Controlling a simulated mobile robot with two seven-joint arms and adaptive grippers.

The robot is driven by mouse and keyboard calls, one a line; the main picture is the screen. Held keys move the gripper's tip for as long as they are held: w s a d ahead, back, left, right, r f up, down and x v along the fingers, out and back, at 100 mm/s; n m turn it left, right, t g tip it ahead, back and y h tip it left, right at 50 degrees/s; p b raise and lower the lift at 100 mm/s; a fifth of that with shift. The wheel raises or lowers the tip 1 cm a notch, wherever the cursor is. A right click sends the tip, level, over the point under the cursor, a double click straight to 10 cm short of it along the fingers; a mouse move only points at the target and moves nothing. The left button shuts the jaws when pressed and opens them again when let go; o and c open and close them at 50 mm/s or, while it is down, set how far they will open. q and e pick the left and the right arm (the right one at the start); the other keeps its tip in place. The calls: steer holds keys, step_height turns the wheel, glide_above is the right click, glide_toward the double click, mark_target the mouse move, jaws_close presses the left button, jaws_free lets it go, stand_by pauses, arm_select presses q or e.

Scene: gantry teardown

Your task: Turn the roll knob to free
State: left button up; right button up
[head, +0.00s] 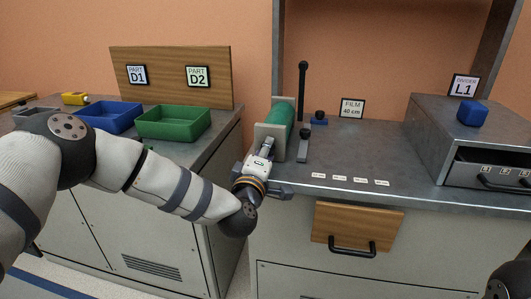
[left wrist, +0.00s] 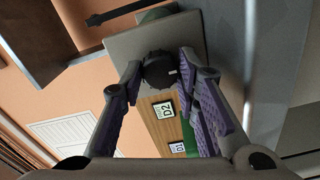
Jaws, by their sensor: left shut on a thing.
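The roll knob (left wrist: 158,70) is a dark round knob with a small light mark, on the outer face of a grey end plate (left wrist: 118,42). My left gripper (left wrist: 160,76) has its two fingertips on either side of the knob and is shut on it. In the head view my left gripper (head: 264,152) reaches the near face of the end plate (head: 290,151) and hides the knob. The green film roll (head: 281,112) is behind that plate. My right gripper is not in view.
A black upright post (head: 302,85) and a small dark lever block (head: 303,150) stand right of the roll. Blue (head: 110,118) and green (head: 174,124) trays sit on the left bench. A grey drawer unit (head: 470,140) stands at the right. The middle worktop is mostly clear.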

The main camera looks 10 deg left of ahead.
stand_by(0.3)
arm_select(q)
steer(key=o, duration=1.2)
steer(key=shift+c, duration=0.2)
